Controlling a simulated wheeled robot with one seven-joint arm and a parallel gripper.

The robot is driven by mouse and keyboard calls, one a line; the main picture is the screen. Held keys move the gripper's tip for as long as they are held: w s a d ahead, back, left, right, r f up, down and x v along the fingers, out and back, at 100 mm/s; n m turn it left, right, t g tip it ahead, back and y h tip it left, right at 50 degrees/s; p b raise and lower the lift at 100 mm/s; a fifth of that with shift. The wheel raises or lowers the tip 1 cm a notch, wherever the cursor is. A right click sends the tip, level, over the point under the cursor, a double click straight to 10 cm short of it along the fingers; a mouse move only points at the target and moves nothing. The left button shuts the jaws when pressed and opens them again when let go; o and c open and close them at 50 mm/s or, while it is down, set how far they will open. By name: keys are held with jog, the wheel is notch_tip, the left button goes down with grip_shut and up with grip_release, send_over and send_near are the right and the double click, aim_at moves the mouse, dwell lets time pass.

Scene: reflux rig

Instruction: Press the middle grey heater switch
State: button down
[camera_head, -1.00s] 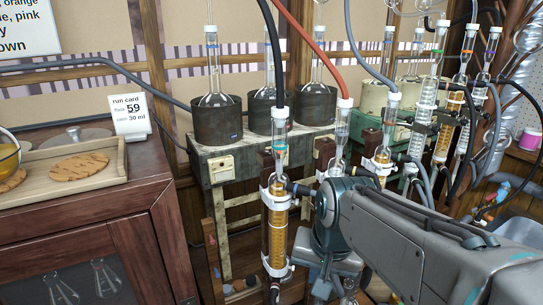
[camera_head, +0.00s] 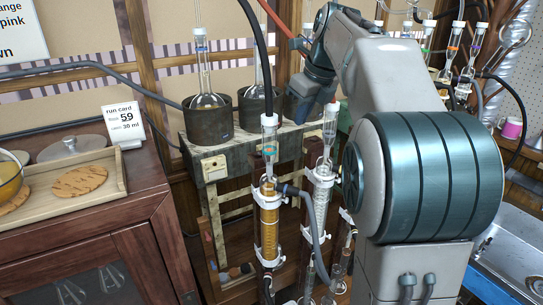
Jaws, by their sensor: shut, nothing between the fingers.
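The heater bench (camera_head: 243,150) stands in the middle, with dark round heaters on top. The left heater (camera_head: 208,122) and the middle heater (camera_head: 258,112) each hold a glass flask. My arm covers the right heater's place. A cream switch plate (camera_head: 214,169) sits at the left end of the bench front. I cannot make out a middle grey switch; upright glassware and my arm cover much of the front. My arm rises on the right, bends over and reaches down behind the glassware towards the right end of the bench. I cannot make out my gripper's fingers.
Two clamped glass columns stand before the bench, one amber-filled (camera_head: 268,222) and one clear (camera_head: 320,195). A black hose (camera_head: 259,50) and a red hose (camera_head: 283,25) hang above them. A wooden cabinet with a tray (camera_head: 118,172) is on the left. A sink (camera_head: 512,255) is at right.

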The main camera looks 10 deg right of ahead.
jog(key=shift+w+r+m, duration=0.3)
jog(key=shift+r+m, duration=0.05)
jog(key=shift+m, duration=0.15)
jog(key=w+a+r+p+x, duration=0.1)
jog(key=w+p+x, duration=0.2)
jog(key=x, duration=1.8)
jog(key=shift+a, duration=0.2)
